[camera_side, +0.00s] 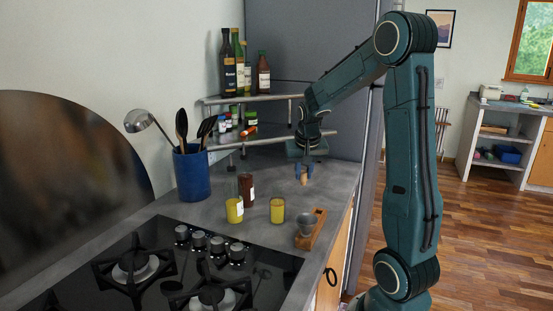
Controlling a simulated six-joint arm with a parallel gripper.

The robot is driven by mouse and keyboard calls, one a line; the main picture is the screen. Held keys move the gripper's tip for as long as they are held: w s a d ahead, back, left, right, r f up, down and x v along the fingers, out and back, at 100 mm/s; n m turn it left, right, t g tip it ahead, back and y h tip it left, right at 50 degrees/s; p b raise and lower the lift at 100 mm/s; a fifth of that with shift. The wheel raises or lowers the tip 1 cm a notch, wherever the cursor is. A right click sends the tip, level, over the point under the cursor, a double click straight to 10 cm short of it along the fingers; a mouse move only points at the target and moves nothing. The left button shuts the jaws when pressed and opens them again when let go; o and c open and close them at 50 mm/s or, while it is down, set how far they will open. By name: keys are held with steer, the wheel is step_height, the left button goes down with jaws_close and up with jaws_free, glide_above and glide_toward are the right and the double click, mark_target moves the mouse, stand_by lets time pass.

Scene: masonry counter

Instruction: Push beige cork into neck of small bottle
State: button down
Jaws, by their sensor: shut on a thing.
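My gripper (304,176) points down above the grey counter and is shut on the beige cork (304,181), whose lower end shows below the fingers. A small clear bottle (234,209) with yellow contents and a pale label stands upright on the counter, to the left of my gripper and nearer the camera. The cork is apart from this bottle. The bottle's neck looks open, but it is too small to be sure.
A dark red bottle (247,189) stands close behind the small bottle. A yellow-filled glass (277,211) and a wooden stand (307,240) with a grey funnel (307,221) are to the right. A blue utensil crock (192,176), hob (150,275) and corner shelf (265,97) surround them.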

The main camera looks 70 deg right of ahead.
steer(key=w+a+r, duration=0.4)
steer(key=w+r, duration=0.2)
steer(key=r, duration=0.1)
steer(key=shift+w+a+r, duration=0.15)
steer(key=shift+a+r, duration=0.05)
steer(key=shift+r, duration=0.15)
steer(key=shift+f, duration=0.2)
steer(key=shift+f, duration=2.75)
steer(key=shift+f, duration=1.35)
steer(key=c, duration=1.2)
jaws_free()
steer(key=shift+r, duration=0.1)
steer(key=v, duration=1.3)
steer(key=shift+r, duration=0.3)
steer(key=shift+a, duration=0.1)
